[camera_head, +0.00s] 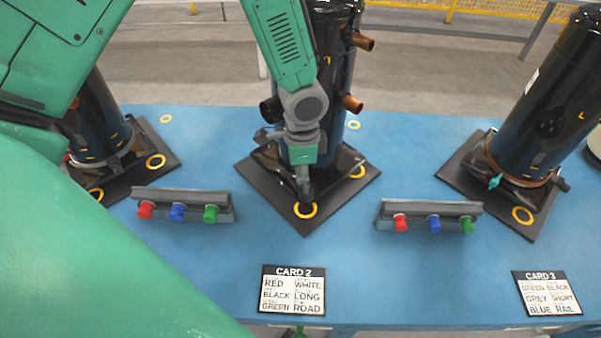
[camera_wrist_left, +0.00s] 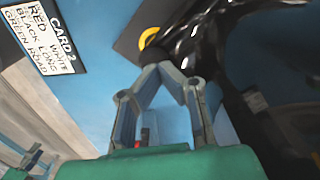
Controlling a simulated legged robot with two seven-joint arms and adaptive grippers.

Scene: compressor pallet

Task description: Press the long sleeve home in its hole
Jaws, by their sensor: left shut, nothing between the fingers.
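The middle black compressor (camera_head: 335,80) stands on a dark base plate (camera_head: 262,172). A yellow ring (camera_head: 314,212) marks the hole at the plate's front corner; part of it also shows in the left wrist view (camera_wrist_left: 147,40). My left gripper (camera_head: 305,203) points down over that ring with its fingers shut and empty. In the left wrist view, the fingertips (camera_wrist_left: 160,70) meet just in front of the ring. The long sleeve cannot be made out; the fingers cover the middle of the ring. My right gripper is not in view.
Racks with red, blue and green pieces stand left (camera_head: 186,206) and right (camera_head: 428,215) of the plate. Card 2 (camera_head: 293,290) and card 3 (camera_head: 546,293) lie at the front of the blue table (camera_head: 400,275). Compressors stand left (camera_head: 98,118) and right (camera_head: 545,100).

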